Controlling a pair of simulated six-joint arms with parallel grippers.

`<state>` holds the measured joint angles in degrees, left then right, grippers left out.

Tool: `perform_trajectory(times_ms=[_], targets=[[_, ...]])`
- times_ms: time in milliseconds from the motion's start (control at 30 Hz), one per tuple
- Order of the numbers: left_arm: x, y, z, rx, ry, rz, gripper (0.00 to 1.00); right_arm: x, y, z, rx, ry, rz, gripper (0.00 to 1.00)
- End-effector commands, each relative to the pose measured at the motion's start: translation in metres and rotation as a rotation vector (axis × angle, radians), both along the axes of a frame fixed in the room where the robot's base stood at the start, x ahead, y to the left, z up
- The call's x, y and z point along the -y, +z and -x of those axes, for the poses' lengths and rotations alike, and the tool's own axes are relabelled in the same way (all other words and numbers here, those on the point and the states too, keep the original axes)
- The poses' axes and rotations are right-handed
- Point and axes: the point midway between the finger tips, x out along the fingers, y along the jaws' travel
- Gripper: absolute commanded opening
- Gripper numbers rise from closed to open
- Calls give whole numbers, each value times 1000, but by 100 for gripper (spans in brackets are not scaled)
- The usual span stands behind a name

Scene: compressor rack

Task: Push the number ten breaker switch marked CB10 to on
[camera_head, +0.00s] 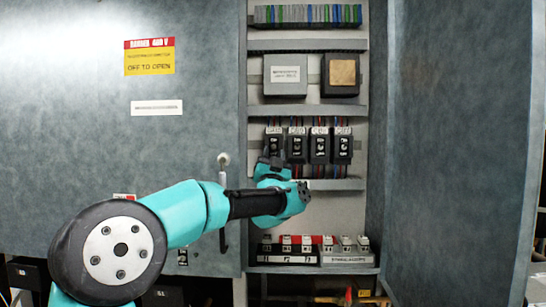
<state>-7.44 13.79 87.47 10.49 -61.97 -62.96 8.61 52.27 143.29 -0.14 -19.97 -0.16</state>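A row of small breakers (285,245) sits on the lowest rail of the open cabinet, with white bodies and dark or red parts. More of them stand to the right above a pale label strip (347,259). My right gripper is not in view.
Several black units (319,147) with white labels sit on the middle rail. A grey box (285,75) and a dark box (340,74) are above. The open door (440,150) stands at the right. A closed grey panel (70,130) with a danger sign (149,57) is at the left.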

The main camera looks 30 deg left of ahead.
Motion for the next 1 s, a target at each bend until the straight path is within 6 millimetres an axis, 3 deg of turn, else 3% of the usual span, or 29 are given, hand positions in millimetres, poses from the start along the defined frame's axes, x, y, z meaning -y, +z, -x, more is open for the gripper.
perform_trajectory(times_ms=[167, 567, 1000], targets=[[0, 0, 0, 0, 0, 0, 37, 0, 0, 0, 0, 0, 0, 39], [0, 0, 0, 0, 0, 0, 0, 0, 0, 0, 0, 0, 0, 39], [1, 1, 1, -21, 0, 12, 0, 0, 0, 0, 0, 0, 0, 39]])
